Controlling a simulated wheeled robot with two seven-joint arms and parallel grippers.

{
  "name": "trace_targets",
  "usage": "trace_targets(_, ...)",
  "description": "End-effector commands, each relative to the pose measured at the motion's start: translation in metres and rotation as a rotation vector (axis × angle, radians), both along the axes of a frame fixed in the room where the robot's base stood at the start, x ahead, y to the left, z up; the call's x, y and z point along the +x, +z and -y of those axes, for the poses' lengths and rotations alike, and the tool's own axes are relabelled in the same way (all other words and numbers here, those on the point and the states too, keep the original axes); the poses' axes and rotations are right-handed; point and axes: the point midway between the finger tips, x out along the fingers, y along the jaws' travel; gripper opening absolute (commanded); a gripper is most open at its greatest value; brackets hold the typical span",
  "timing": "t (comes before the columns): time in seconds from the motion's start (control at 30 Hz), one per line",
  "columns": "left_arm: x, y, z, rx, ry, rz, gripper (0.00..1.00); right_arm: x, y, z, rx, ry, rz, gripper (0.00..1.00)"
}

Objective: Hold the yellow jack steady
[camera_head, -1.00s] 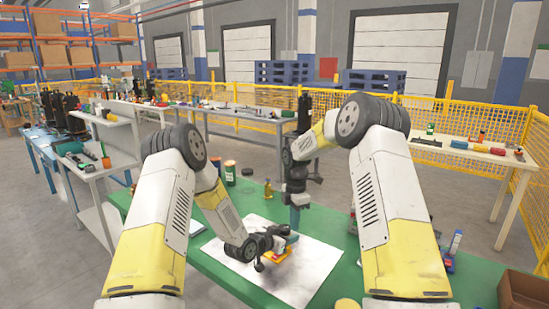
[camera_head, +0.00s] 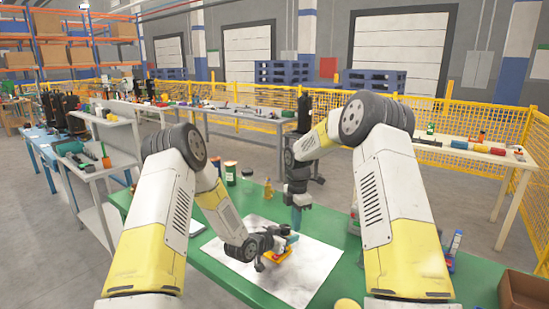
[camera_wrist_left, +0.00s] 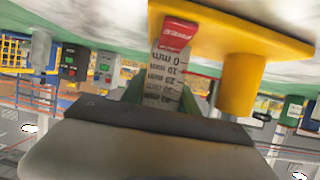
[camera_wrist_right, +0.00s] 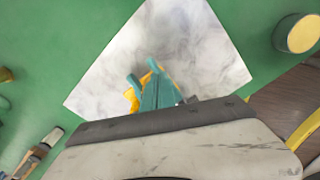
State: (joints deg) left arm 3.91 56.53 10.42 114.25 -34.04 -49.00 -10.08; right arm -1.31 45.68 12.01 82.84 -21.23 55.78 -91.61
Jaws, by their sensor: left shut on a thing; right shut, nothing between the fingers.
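The yellow jack (camera_head: 278,257) stands on a white marbled sheet on the green table. In the left wrist view its yellow plate and round post (camera_wrist_left: 242,80) fill the top right. A white, red-ended strip with a numbered scale (camera_wrist_left: 163,75) shows between the fingers. My left gripper (camera_head: 284,243) is low at the jack and shut on it; the exact contact is partly hidden. My right gripper (camera_head: 296,222) points down above the sheet, shut and empty. Its teal fingers (camera_wrist_right: 152,92) show in the right wrist view, with some yellow of the jack (camera_wrist_right: 131,98) behind them.
The white sheet (camera_head: 235,255) has free room around the jack. Bottles and cans (camera_head: 231,173) stand at the table's back left. A brown box (camera_head: 522,290) is at the far right. A yellow round thing (camera_wrist_right: 299,33) lies beside the sheet.

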Motion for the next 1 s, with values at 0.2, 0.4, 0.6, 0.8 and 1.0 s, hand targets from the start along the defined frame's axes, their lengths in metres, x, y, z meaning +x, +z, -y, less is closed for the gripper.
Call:
trace_targets(0.2, 0.000, 0.000, 0.000, -0.001, 0.000, 0.001, 0.00, 0.001, 0.024, 0.001, -0.002, -0.001, 0.004, 0.00)
trace_targets(0.4, 0.000, 0.000, 0.000, -0.001, 0.000, 0.001, 0.00, 0.002, 0.047, 0.002, -0.002, -0.002, 0.005, 0.00)
trace_targets(0.6, 0.000, 0.000, 0.000, 0.000, 0.001, 0.001, 0.00, 0.001, 0.059, 0.002, -0.002, -0.002, 0.003, 0.00)
trace_targets(0.8, 0.000, 0.000, -0.001, 0.000, 0.001, 0.001, 0.00, 0.001, 0.059, 0.002, -0.003, -0.002, 0.003, 0.00)
trace_targets(1.0, 0.000, 0.000, -0.001, 0.000, 0.001, 0.001, 0.00, 0.014, 0.062, -0.006, -0.003, -0.003, 0.003, 0.00)
